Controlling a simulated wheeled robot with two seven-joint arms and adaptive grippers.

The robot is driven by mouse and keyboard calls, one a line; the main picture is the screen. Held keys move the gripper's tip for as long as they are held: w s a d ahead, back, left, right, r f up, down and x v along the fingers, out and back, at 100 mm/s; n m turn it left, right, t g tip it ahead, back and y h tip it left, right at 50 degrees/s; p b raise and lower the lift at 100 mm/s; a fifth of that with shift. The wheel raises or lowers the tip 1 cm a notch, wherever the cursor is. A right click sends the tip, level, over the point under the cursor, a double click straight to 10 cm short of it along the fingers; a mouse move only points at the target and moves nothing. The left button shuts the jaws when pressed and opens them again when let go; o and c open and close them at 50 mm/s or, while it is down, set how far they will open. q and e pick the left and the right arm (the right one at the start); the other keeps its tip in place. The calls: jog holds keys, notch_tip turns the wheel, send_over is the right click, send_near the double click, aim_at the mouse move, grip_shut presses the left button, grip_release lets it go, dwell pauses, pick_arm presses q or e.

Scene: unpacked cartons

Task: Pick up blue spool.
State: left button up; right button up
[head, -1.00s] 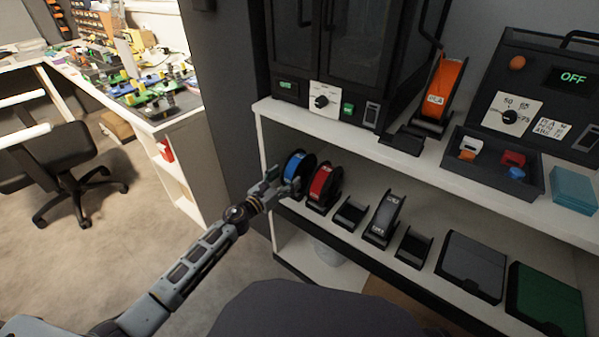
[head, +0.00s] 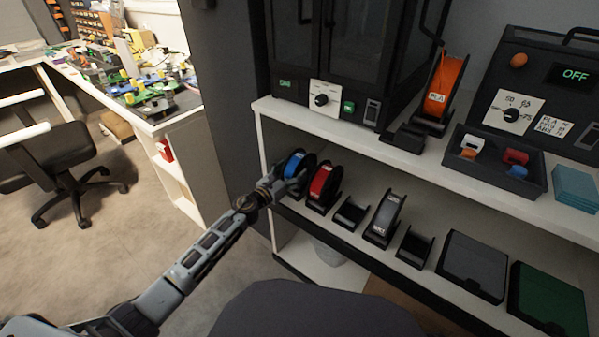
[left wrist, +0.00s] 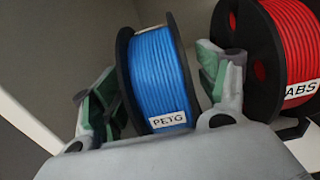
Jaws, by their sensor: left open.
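The blue spool (head: 294,163) stands upright in a dark holder at the left end of the lower shelf. In the left wrist view the blue spool (left wrist: 157,72) has black flanges and a "PETG" label. My left gripper (head: 284,176) is at the spool's front. In the left wrist view my left gripper (left wrist: 160,98) is open, with one finger on each side of the spool. The left finger is close to the left flange; I cannot tell whether it touches. My right gripper is not in view.
The red "ABS" spool (head: 320,187) stands close on the right, and it fills the right of the left wrist view (left wrist: 272,52). Empty holders (head: 350,213) and a grey spool (head: 385,215) stand further right. The upper shelf (head: 340,138) overhangs them.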

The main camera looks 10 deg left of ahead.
pick_arm(q)
jog(key=shift+w+d, duration=0.2)
jog(key=shift+w, duration=0.15)
dwell(0.3)
jog(key=shift+r, duration=0.1)
jog(key=c, duration=1.5)
